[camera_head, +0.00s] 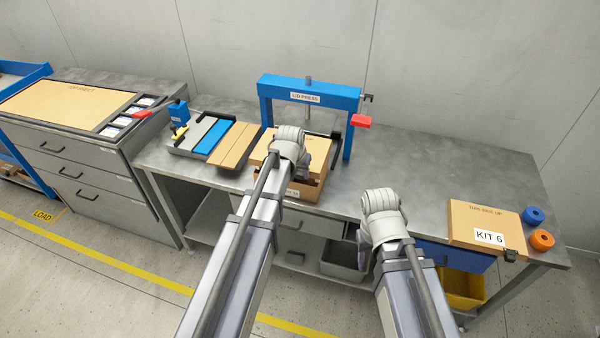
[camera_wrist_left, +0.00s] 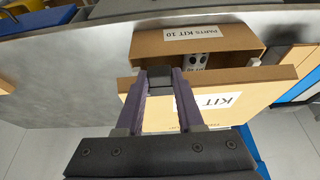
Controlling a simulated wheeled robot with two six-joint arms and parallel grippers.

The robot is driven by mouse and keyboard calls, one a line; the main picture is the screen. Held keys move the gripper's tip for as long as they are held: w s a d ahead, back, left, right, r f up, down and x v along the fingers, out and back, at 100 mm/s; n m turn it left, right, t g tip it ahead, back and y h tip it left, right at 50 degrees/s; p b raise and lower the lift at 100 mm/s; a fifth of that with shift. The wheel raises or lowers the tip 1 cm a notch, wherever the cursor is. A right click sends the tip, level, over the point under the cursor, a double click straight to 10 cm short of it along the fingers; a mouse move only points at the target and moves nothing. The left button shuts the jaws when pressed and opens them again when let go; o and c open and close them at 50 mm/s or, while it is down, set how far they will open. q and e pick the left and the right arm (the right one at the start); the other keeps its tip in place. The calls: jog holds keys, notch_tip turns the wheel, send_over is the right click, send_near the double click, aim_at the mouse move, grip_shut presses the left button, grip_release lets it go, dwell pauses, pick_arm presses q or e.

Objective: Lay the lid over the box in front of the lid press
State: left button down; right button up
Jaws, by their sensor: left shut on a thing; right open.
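My left gripper (camera_head: 312,163) is shut on the tan cardboard lid (camera_head: 262,150). In the left wrist view, the lid (camera_wrist_left: 255,88) with a white KIT label sits between the purple fingers (camera_wrist_left: 160,80). The lid is held over or beside the open box (camera_head: 305,191); part of the box's opening shows past it. In the wrist view the box (camera_wrist_left: 225,38) reads PARTS KIT 10, with a small labelled item inside. The blue lid press (camera_head: 310,90) stands just behind. My right gripper (camera_head: 366,240) is open, its fingers mostly hidden behind its wrist.
Left of the box are tan strips (camera_head: 236,145) and a tray with blue plates (camera_head: 211,136). A closed KIT 6 box (camera_head: 485,222) sits at the right, next to blue and orange rings (camera_head: 541,239). The bench (camera_head: 430,165) between is clear.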

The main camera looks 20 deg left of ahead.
pick_arm(q)
jog(key=shift+f+b, duration=2)
jog(key=shift+f, duration=0.4)
jog(key=shift+f+b, duration=0.55)
jog(key=shift+b, duration=0.05)
jog(key=shift+c, duration=2.3)
grip_release()
jog(key=shift+r, duration=0.1)
jog(key=p+v, duration=0.7)
jog(key=shift+r, duration=0.35)
jog(key=shift+s, duration=0.2)
